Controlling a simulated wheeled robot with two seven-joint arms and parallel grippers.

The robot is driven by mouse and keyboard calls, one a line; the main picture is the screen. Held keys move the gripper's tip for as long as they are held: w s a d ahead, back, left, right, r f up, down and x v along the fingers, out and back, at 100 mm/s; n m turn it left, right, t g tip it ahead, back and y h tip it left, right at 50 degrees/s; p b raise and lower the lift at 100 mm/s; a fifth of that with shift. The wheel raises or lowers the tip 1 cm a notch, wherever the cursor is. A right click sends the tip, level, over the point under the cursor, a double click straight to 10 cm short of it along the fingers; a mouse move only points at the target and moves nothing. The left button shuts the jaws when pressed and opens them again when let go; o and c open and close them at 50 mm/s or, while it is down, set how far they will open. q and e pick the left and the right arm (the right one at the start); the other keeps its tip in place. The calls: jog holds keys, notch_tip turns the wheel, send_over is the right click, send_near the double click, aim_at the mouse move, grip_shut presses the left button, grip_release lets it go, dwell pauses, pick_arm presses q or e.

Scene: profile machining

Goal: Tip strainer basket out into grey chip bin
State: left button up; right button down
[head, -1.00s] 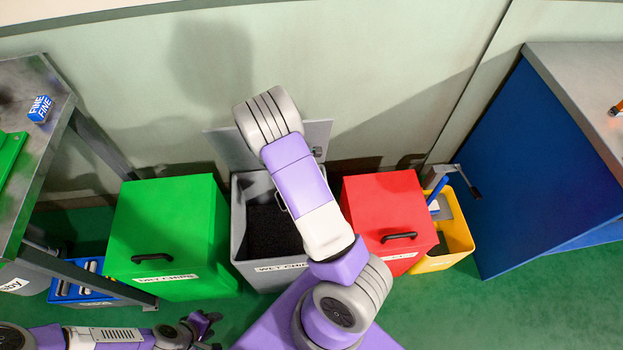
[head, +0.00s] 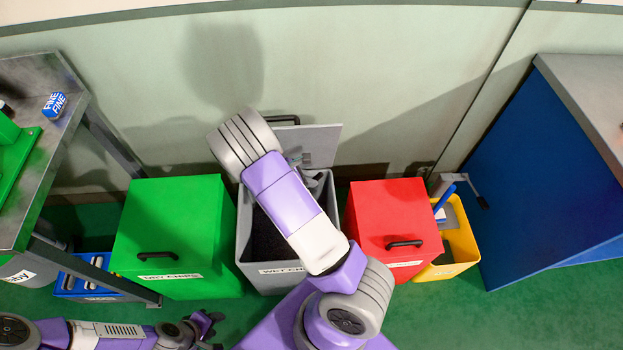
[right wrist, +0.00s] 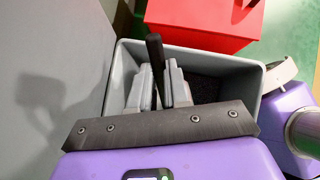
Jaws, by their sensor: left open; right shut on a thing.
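The grey chip bin (head: 243,235) stands open between a green and a red bin, its label reading WET and partly hidden by my right arm. In the right wrist view my right gripper (right wrist: 158,85) is shut on a dark, narrow handle (right wrist: 154,45) over the bin's opening. The strainer basket's body cannot be made out in either view. In the head view my right gripper (head: 312,178) shows only partly, behind the arm at the bin's back right. My left gripper (head: 212,330) is open and empty, low at the left.
The grey bin's raised lid (head: 320,143) stands behind it. The green bin (head: 175,225) and red bin (head: 392,215) are closed. A yellow bin (head: 462,245) and blue cabinet (head: 510,180) stand to the right. A metal table (head: 70,130) is at the left.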

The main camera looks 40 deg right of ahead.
dwell(0.3)
jog(key=shift+w+a+r+h, duration=0.2)
jog(key=shift+a+r+h, duration=0.25)
jog(key=shift+a+h, duration=0.25)
jog(key=shift+w+a+r+g+h, duration=0.2)
jog(key=shift+a+g+h, duration=0.1)
jog(key=shift+a, duration=0.1)
jog(key=shift+w+a+r+g+h, duration=0.1)
jog(key=shift+a+r+g+h, duration=0.1)
jog(key=shift+a+h, duration=0.15)
jog(key=shift+w+a+r+h, duration=0.15)
jog(key=shift+a+h, duration=0.2)
jog(key=shift+w+a+r+h, duration=0.1)
jog(key=shift+a+h, duration=0.2)
jog(key=shift+a, duration=0.05)
